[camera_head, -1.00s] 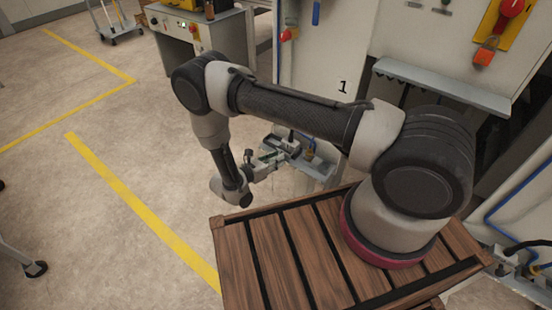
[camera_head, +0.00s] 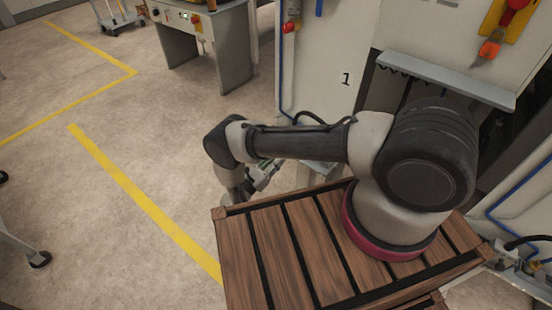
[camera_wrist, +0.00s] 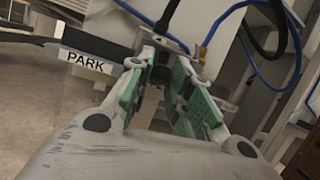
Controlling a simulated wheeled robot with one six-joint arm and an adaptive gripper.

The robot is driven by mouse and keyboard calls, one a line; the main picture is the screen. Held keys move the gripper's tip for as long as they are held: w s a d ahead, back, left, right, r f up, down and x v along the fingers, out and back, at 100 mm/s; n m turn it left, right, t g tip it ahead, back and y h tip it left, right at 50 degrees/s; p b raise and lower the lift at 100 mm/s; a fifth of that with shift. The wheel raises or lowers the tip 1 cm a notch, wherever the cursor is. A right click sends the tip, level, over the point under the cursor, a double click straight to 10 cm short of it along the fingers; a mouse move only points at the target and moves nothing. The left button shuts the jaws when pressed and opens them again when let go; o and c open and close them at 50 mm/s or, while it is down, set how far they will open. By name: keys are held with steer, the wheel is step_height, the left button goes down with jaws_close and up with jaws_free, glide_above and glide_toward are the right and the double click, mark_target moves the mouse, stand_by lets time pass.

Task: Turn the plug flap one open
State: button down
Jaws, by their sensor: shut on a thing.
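My gripper (camera_wrist: 165,95) has green finger pads and fills the middle of the wrist view. Its tips are on either side of a dark piece (camera_wrist: 160,72), and it is shut on it. I cannot tell for sure whether this piece is the plug flap. A black cable (camera_wrist: 170,14) rises just above it. A black bar with a white "PARK" label (camera_wrist: 84,61) lies to the left of the fingers. In the head view my gripper (camera_head: 262,174) is low beside the cabinet, partly behind my arm. Plug flap one cannot be made out clearly there.
The white cabinet marked "1" (camera_head: 345,79) stands behind my arm. A grey ledge (camera_head: 445,80) juts from the machine at the right. Blue hoses (camera_wrist: 228,24) run close to the gripper. The floor (camera_head: 70,215) at the left is open.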

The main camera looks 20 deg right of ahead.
stand_by(0.3)
steer(key=c, duration=1.3)
jaws_free()
steer(key=v, duration=0.7)
steer(key=shift+a, duration=0.2)
steer(key=shift+s+f, duration=0.1)
steer(key=shift+s, duration=0.05)
